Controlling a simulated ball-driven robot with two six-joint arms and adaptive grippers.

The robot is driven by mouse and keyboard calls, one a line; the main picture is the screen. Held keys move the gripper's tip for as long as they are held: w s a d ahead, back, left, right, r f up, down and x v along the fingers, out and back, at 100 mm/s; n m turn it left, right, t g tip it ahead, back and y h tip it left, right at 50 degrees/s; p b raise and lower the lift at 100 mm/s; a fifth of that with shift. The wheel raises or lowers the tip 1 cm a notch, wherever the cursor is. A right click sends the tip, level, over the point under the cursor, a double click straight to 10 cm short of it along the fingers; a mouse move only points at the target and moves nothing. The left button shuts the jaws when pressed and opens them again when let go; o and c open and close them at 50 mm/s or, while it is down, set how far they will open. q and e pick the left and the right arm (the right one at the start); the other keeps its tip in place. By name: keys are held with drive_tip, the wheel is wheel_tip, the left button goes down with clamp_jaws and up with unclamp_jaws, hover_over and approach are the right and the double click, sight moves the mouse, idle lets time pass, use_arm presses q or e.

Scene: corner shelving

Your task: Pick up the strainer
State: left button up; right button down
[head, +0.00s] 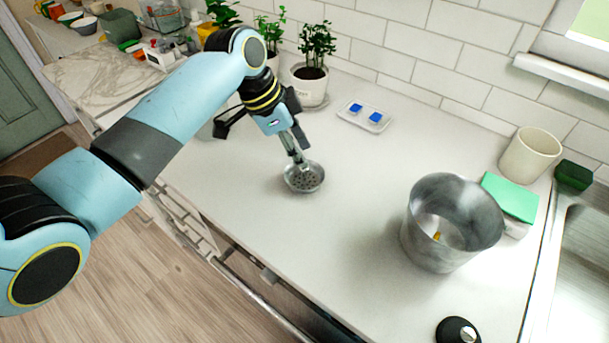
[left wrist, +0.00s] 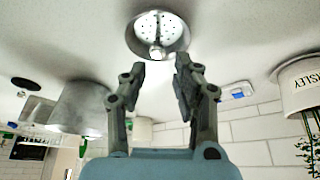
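The strainer (head: 304,177) is a round silver metal bowl with holes, on the white counter in the head view. It also shows near the top of the left wrist view (left wrist: 172,28), with a short metal part pointing back toward my gripper. My right gripper is not in view.
A large metal pot (head: 427,252) stands to the right. A small tray (head: 378,126) with two blue pieces lies behind. Potted plants (head: 312,78) line the wall behind my gripper. The counter around the strainer is clear.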

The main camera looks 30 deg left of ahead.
sight(305, 168)
use_arm(q)
drive_tip(key=x, duration=0.3)
drive_tip(key=p+x, duration=0.1)
drive_tip(key=x, duration=0.1)
drive_tip(key=shift+s+f, duration=0.25)
drive_tip(key=shift+s, duration=0.05)
clamp_jaws()
drive_tip(key=shift+a, duration=0.1)
